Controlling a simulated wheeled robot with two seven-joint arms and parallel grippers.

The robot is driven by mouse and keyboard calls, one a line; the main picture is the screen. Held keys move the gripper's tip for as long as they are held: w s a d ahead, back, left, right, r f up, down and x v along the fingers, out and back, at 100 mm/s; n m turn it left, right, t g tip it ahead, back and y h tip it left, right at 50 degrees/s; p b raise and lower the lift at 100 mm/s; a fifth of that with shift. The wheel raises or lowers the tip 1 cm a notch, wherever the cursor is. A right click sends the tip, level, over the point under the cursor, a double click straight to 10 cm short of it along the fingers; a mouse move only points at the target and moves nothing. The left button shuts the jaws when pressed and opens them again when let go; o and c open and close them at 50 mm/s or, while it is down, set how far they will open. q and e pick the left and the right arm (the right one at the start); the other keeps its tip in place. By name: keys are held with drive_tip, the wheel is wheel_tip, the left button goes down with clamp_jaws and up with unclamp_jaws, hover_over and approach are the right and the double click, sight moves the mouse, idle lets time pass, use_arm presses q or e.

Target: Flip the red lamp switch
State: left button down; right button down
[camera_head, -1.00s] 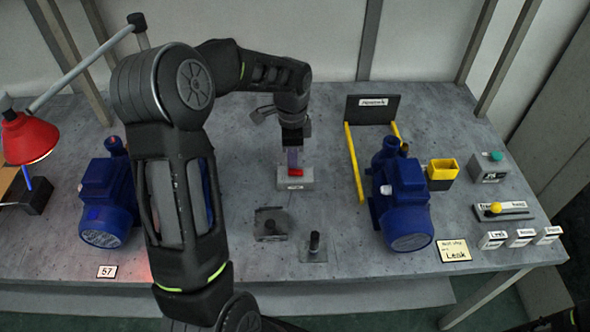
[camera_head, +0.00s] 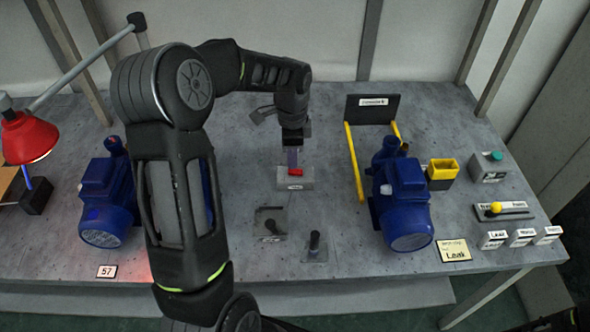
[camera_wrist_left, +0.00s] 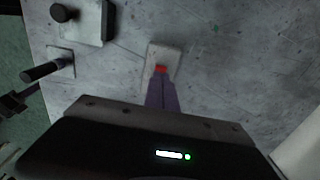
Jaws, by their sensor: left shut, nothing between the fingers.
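The red lamp switch (camera_head: 296,171) is a small red rocker on a grey box (camera_head: 297,184) with a label on its front, near the middle of the table. My left gripper (camera_head: 292,163) is shut and empty, its purple fingers pointing down just behind the red rocker. In the left wrist view the fingertips (camera_wrist_left: 160,78) overlap the near edge of the red switch (camera_wrist_left: 160,69); I cannot tell whether they touch it. The red lamp (camera_head: 28,137) hangs at the far left. My right gripper is not in view.
Two blue pumps (camera_head: 108,205) (camera_head: 404,203) stand left and right of the switch. Two small grey blocks with black knobs (camera_head: 271,224) (camera_head: 315,245) lie in front of it. A yellow-railed black stand (camera_head: 373,108) is behind. A slider (camera_head: 502,211) and labelled blocks are at right.

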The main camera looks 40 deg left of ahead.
sight(293, 171)
use_arm(q)
drive_tip(key=shift+f+b, duration=0.75)
drive_tip(key=shift+f, duration=0.4)
idle(0.4)
drive_tip(key=shift+r+p, duration=2.6)
drive_tip(key=shift+r, duration=0.95)
